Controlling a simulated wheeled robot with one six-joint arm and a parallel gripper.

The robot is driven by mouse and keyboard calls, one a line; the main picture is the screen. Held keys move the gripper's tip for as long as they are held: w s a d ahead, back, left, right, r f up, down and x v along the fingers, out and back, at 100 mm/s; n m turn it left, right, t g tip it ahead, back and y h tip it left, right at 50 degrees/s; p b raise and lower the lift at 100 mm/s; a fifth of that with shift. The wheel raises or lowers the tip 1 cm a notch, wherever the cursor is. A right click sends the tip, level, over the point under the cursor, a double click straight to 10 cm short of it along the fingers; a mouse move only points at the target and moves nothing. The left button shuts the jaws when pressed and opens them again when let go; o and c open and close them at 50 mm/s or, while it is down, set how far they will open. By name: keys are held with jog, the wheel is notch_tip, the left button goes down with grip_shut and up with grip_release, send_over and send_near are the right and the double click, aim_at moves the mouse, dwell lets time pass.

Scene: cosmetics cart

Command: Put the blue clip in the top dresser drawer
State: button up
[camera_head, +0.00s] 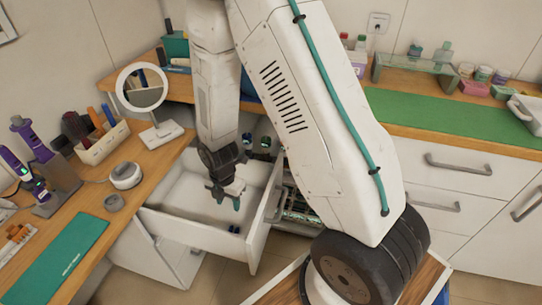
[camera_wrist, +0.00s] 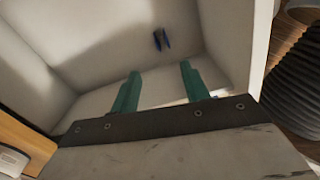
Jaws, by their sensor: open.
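The dresser drawer (camera_head: 185,229) is pulled open, and its white inside also shows in the wrist view (camera_wrist: 95,40). The small blue clip (camera_wrist: 161,39) lies on the drawer floor, close to a wall. In the head view the clip (camera_head: 234,229) is a small dark-blue spot near the drawer's front corner. My gripper (camera_head: 228,199) points down over the open drawer. Its two teal fingers (camera_wrist: 160,72) are apart with nothing between them, and the clip lies beyond their tips, clear of them.
A wooden counter at left holds a ring-light mirror (camera_head: 143,88), a brush holder (camera_head: 103,143), a round white device (camera_head: 125,175) and a teal mat (camera_head: 55,265). A green mat (camera_head: 455,120) lies on the back counter.

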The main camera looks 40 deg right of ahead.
jog(key=s+d+r+m, duration=0.15)
jog(key=r+m, duration=0.25)
jog(key=r, duration=0.4)
jog(key=s+r+m, duration=0.2)
jog(key=r+m, duration=0.2)
jog(key=r, duration=0.4)
jog(key=s+d+r+m, duration=0.15)
jog(key=r+m, duration=0.25)
jog(key=r, duration=0.4)
jog(key=s+r+m+t, duration=0.1)
jog(key=s+r+m, duration=1)
jog(key=s, duration=0.5)
jog(key=shift+s+d+r+m, duration=0.2)
jog(key=shift+s+r+m, duration=0.1)
jog(key=shift+r, duration=0.15)
